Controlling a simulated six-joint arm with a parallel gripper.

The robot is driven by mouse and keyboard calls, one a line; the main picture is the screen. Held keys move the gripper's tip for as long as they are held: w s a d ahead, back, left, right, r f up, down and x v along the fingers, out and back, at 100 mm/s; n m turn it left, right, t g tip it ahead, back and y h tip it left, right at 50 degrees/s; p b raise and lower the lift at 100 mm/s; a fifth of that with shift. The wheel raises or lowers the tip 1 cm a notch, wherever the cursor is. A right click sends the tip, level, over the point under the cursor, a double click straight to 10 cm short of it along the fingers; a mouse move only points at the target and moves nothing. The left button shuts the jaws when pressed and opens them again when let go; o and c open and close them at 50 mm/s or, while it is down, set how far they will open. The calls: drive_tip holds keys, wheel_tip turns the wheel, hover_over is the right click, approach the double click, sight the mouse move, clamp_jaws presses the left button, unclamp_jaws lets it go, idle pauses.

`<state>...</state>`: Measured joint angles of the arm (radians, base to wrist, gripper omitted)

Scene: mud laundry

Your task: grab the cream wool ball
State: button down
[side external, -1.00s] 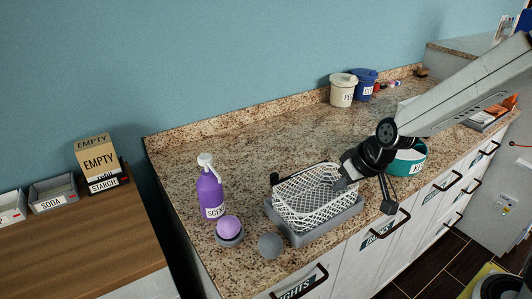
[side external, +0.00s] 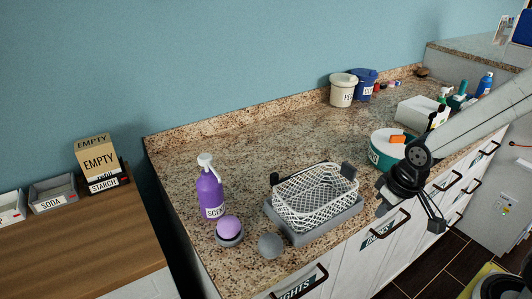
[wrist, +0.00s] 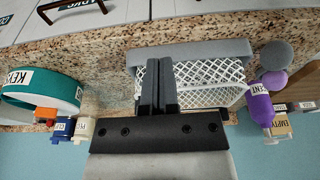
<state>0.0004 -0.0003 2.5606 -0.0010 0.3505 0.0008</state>
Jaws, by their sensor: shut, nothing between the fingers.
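No cream ball shows clearly in either view. A grey ball (side external: 271,245) sits on the counter in front of the basket's left corner; the wrist view shows it too (wrist: 276,54). A purple ball (side external: 229,227) rests on a small dark base to its left. The white lattice basket (side external: 312,205) stands on a grey tray (side external: 345,222) and looks empty. My gripper (side external: 436,221) is shut and empty, right of the basket by the counter's front edge. In the wrist view its fingers (wrist: 158,75) lie side by side.
A teal tub (side external: 383,160) with an orange item on it stands close behind my wrist. A purple scent bottle (side external: 210,190) stands left of the basket. Cream (side external: 342,92) and blue canisters (side external: 364,84) are at the back. The counter behind the basket is clear.

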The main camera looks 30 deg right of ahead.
unclamp_jaws()
idle(0.4)
